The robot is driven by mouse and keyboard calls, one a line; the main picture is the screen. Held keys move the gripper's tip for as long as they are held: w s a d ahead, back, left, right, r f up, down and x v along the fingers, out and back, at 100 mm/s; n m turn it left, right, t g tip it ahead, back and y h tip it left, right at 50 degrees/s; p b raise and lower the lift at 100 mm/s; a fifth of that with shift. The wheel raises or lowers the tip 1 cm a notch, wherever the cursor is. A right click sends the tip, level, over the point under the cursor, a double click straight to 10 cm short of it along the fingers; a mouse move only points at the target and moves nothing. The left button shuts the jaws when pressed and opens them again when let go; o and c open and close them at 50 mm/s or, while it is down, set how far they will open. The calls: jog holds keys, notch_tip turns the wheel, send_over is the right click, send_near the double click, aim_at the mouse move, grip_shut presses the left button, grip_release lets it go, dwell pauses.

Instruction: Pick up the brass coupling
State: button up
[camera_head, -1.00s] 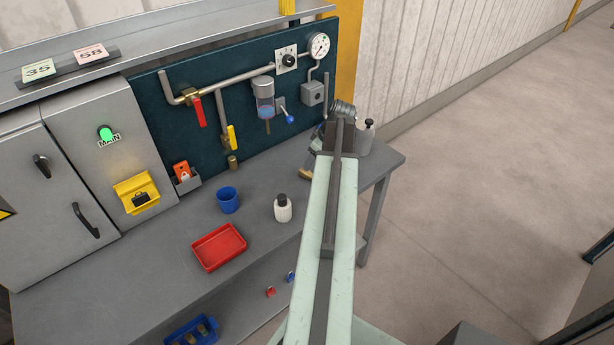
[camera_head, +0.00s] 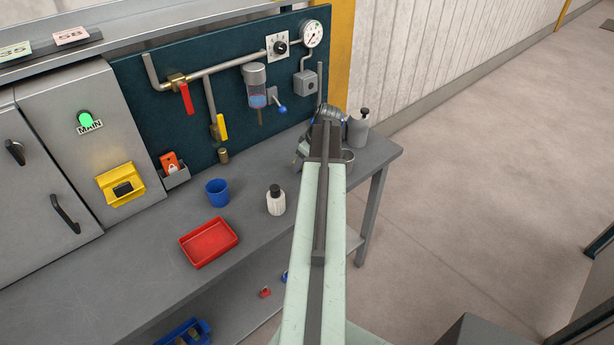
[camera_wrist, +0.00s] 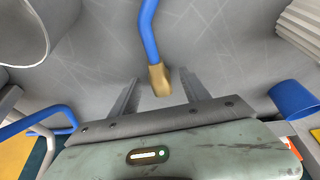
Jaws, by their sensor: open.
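The brass coupling (camera_wrist: 159,82) shows in the wrist view as a short brass piece on the end of a blue hose (camera_wrist: 149,30). It lies over the grey bench top, between the two fingers of my gripper (camera_wrist: 160,75). The fingers are open, with a visible gap on each side of the coupling. I cannot tell how far the coupling is from the fingers in depth. In the head view my arm covers the coupling and my fingers.
On the bench (camera_head: 130,270) stand a white bottle (camera_head: 276,204), a blue cup (camera_head: 217,192), a red tray (camera_head: 205,246) and a grey bottle (camera_head: 357,131). Behind is a dark panel with pipes, a red handle (camera_head: 186,98) and a yellow handle (camera_head: 222,127).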

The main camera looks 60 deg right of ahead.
jog(key=shift+r, duration=0.15)
grip_shut()
jog(key=shift+r, duration=0.1)
